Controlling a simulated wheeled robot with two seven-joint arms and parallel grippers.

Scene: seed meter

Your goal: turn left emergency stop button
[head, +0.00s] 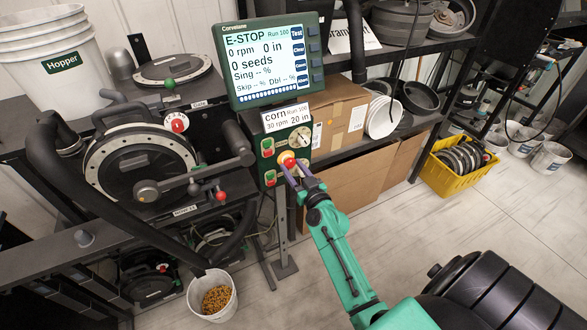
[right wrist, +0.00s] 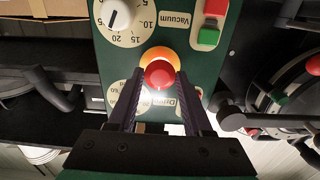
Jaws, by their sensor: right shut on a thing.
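A red emergency stop button (head: 289,160) with a yellow-orange collar sits on the green control panel below the display. It also shows in the right wrist view (right wrist: 160,74), between my fingers. My right gripper (head: 298,173) reaches up from below and is shut on this red button. In the right wrist view its two dark fingers (right wrist: 157,92) lie on either side of the button. The fingers hide part of the dial below the button. Another red knob on a pale disc (head: 178,123) is at the left, by the round seed meter. My left gripper is not in view.
The display (head: 270,62) reads E-STOP, 0 rpm. A vacuum dial (right wrist: 125,18) and red-green switches (head: 267,147) are close to the button. The seed meter (head: 140,165) and its stand are left of the panel. Cardboard boxes (head: 340,118) are at right.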

